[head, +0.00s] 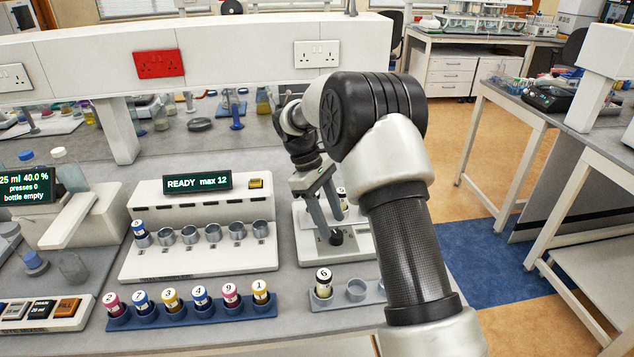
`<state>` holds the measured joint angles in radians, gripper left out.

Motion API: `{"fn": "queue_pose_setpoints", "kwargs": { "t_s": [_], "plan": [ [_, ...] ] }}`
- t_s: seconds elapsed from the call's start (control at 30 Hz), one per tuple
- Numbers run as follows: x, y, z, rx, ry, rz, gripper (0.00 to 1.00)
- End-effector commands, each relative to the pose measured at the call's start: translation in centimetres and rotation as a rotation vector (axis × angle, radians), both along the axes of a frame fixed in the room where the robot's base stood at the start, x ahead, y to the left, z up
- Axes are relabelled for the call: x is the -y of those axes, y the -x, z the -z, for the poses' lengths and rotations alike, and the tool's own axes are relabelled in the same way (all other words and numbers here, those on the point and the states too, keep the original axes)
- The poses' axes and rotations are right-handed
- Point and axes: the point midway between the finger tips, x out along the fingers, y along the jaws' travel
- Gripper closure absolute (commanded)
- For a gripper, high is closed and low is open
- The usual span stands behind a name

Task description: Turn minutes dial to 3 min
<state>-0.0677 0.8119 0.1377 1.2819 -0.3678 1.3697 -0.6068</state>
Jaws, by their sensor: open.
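A small white device (306,247) stands right of centre on the bench. A dark, round knob-like part (336,238) shows low on it, probably the minutes dial, but no scale or minute marks can be read. My gripper (331,222) points down over this device, with its two grey fingers apart and nothing seen between them. The fingertips are close to the dark knob; I cannot tell whether they touch it. My wrist and arm hide the back of the device and part of its right side.
A numbered vial (342,194) stands behind the fingers. Left is a white station (150,262) with a display (197,183) reading "READY max 12". In front are a blue rack (119,324) of numbered vials and a grey holder (322,304) with vial 6. A white socket rail (235,50) spans behind.

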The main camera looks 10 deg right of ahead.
Motion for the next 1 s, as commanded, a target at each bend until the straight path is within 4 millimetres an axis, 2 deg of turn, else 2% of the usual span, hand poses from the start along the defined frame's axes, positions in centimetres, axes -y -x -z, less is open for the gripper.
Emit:
{"fn": "queue_pose_setpoints", "kwargs": {
  "t_s": [0.03,0.3,0.5,0.7,1.0],
  "plan": [
    [-0.5,-0.4,-1.3,0.005,-0.001,-0.002,0.53],
    [-2.5,-2.0,-7.5,0.005,0.0,-0.002,0.53],
    [-3.7,-2.9,-11.3,0.003,0.0,0.0,0.53],
    [-4.3,-3.3,-13.0,0.001,0.001,0.0,0.53],
    [-4.4,-3.3,-13.3,0.0,0.0,0.0,0.53]
  ]
}}
